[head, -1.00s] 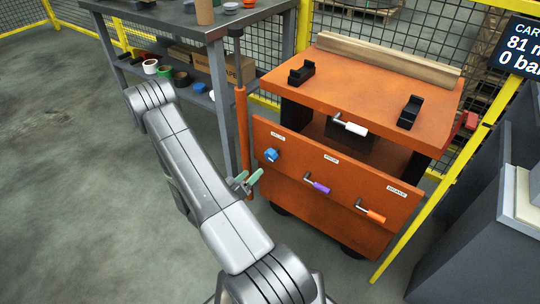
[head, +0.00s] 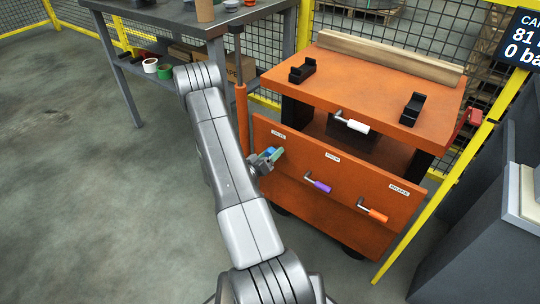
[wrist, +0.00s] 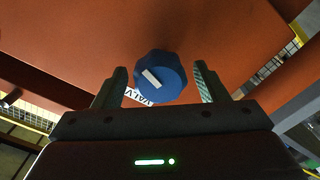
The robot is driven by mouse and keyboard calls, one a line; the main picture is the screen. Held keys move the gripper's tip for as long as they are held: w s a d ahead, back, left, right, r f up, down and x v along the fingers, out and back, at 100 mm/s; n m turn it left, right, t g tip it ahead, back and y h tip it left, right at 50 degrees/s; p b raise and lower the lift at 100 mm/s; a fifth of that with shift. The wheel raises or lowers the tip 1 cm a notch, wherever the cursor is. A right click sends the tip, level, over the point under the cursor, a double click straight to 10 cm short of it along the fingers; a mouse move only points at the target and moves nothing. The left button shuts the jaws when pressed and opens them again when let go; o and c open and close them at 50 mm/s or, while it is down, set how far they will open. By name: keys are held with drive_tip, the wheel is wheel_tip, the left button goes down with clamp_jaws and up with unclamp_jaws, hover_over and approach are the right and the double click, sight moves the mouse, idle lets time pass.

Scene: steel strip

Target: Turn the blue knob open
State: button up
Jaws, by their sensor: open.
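The blue knob (wrist: 160,77) is on the orange front panel (head: 300,165) of the cart, beside a label reading VALVE (wrist: 138,97). In the wrist view the knob has a lobed rim and a white mark on its face, lying diagonally. My gripper (wrist: 160,86) is open, with one finger to the left of the knob and one to the right, and gaps show on both sides. In the head view my gripper (head: 271,156) is right at the knob and largely hides it.
A purple-handled crank (head: 318,184) and an orange-handled crank (head: 373,213) sit to the right on the same panel. A white-handled crank (head: 352,125) is above. An orange post (head: 241,120) stands left of the panel, near my arm.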

drive_tip(key=c, duration=1)
drive_tip(key=shift+o, duration=0.2)
drive_tip(key=shift+f+m+b, duration=0.1)
drive_tip(key=shift+m+b, duration=0.3)
drive_tip(key=shift+b, duration=0.15)
drive_tip(key=m+b, duration=0.3)
drive_tip(key=shift+f, duration=0.15)
drive_tip(key=m+b, duration=0.4)
drive_tip(key=shift+b, duration=0.4)
drive_tip(key=m+b, duration=0.2)
drive_tip(key=m, duration=0.1)
drive_tip(key=shift+d, duration=0.1)
drive_tip(key=shift+r+m+b, duration=0.25)
drive_tip(key=shift+m+b, duration=0.4)
drive_tip(key=shift+m, duration=1.25)
